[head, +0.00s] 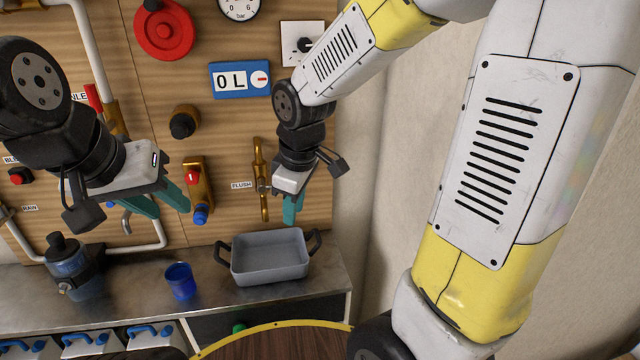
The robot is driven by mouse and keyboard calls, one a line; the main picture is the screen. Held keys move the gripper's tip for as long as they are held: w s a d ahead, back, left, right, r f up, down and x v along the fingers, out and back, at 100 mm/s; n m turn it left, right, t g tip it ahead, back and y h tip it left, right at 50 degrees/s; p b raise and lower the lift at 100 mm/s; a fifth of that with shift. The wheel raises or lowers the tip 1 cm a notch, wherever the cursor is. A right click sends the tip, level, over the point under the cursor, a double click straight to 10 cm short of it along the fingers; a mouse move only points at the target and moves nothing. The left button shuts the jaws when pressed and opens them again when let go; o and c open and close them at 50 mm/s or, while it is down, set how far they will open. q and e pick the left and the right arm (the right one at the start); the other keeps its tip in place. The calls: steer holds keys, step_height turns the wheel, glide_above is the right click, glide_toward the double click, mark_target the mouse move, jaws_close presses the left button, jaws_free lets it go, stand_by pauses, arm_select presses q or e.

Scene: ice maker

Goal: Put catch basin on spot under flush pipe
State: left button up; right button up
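The catch basin (270,270) is a grey rectangular tub with black handles at its left and right ends. It sits upright on the metal counter, below the brass flush pipe (262,172) by the FLUSH label. My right gripper (292,218) points down just above the basin's back rim, right of the pipe. Its teal fingers overlap in view, so I cannot tell whether they are open; no basin handle is between them. My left gripper (172,212) is open and empty, in front of the panel, left of the basin and above the counter. The marked spot is not visible.
A blue cup (180,281) stands on the counter (130,290) left of the basin. A dark blue bottle-like container (72,266) stands farther left. The wooden panel (225,140) behind carries valves, gauges and pipes. A round wooden table (275,345) is in front.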

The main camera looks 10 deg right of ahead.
steer(key=s+d+r+m+t+y, duration=0.1)
steer(key=s+d+r+m+t, duration=0.2)
steer(key=s+d+r+m, duration=0.5)
step_height(320, 180, up, 3)
steer(key=s+m, duration=0.2)
steer(key=m, duration=0.1)
steer(key=shift+t, duration=0.3)
